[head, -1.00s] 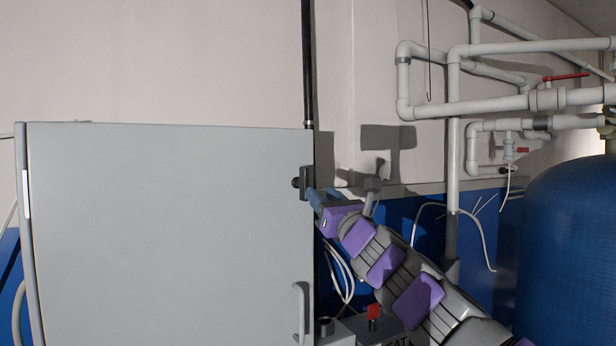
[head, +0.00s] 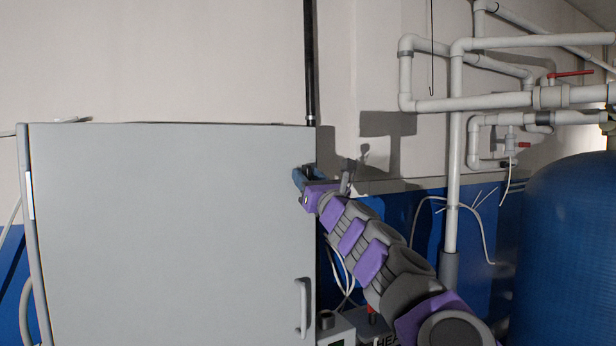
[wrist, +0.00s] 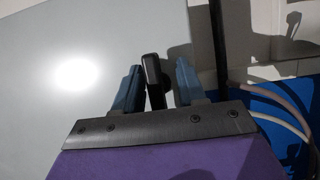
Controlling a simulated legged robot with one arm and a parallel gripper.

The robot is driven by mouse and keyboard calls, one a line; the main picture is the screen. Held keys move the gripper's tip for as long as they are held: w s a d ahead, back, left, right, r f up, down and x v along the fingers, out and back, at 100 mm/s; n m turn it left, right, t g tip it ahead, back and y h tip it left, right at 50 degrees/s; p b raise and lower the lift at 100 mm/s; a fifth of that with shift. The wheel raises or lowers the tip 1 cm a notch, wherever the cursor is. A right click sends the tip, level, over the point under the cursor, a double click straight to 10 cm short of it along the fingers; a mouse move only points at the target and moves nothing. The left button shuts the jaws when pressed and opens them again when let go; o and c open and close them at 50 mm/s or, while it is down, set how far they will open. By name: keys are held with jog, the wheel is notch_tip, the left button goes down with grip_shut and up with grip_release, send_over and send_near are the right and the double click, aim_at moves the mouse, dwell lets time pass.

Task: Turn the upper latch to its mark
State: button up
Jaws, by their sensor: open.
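The upper latch (wrist: 154,78) is a dark bar at the right edge of the grey cabinet door (head: 170,230). In the wrist view it stands between the two blue fingers of my gripper (wrist: 156,88), closer to the left finger, with a clear gap to the right one. In the head view my gripper (head: 304,176) is at the door's upper right edge and hides most of the latch. The gripper is open around the latch. I cannot make out the latch's mark.
A white door handle (head: 303,307) is lower on the door. A dark vertical pipe (head: 310,70) rises behind the cabinet. White pipes (head: 455,160) and a blue tank (head: 568,250) stand to the right. Loose cables (wrist: 275,112) hang beside the cabinet.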

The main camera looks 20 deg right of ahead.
jog(key=shift+w+a, duration=0.1)
jog(key=shift+a, duration=0.2)
jog(key=shift+c, duration=0.4)
grip_shut()
